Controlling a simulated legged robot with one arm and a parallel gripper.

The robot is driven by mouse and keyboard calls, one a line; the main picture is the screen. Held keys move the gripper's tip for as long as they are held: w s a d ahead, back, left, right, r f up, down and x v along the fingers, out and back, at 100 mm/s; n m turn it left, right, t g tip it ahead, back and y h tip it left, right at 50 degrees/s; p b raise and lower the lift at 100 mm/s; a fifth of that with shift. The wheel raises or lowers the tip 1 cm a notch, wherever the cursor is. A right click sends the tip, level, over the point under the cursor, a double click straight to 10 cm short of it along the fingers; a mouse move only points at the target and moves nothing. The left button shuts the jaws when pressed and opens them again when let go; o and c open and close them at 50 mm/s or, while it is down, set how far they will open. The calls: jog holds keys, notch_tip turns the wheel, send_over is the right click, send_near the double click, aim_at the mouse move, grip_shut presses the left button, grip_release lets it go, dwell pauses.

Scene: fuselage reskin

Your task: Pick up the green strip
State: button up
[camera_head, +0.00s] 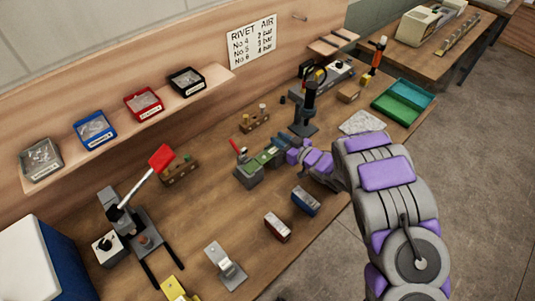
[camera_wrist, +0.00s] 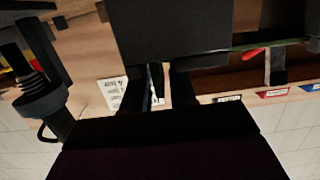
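The green strip (camera_head: 266,156) lies along a grey clamping fixture with a red-handled lever, near the middle of the bench. My gripper (camera_head: 293,154) is at the right end of this fixture, close to the strip's end; my purple-and-grey arm reaches in from the right. In the wrist view, the two dark fingers of my gripper (camera_wrist: 160,88) stand apart, with a gap between them. A dark block covers the fingertips' far end. A thin greenish edge, perhaps the strip, shows to its right. I cannot see whether the gripper touches the strip.
A dark upright tool (camera_head: 306,108) stands behind my gripper. A blue box (camera_head: 305,201) and a red box (camera_head: 277,227) lie in front. A lever press (camera_head: 137,226) is at left. Green trays (camera_head: 396,106) are at back right.

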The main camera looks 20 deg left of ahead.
grip_shut()
dwell(0.3)
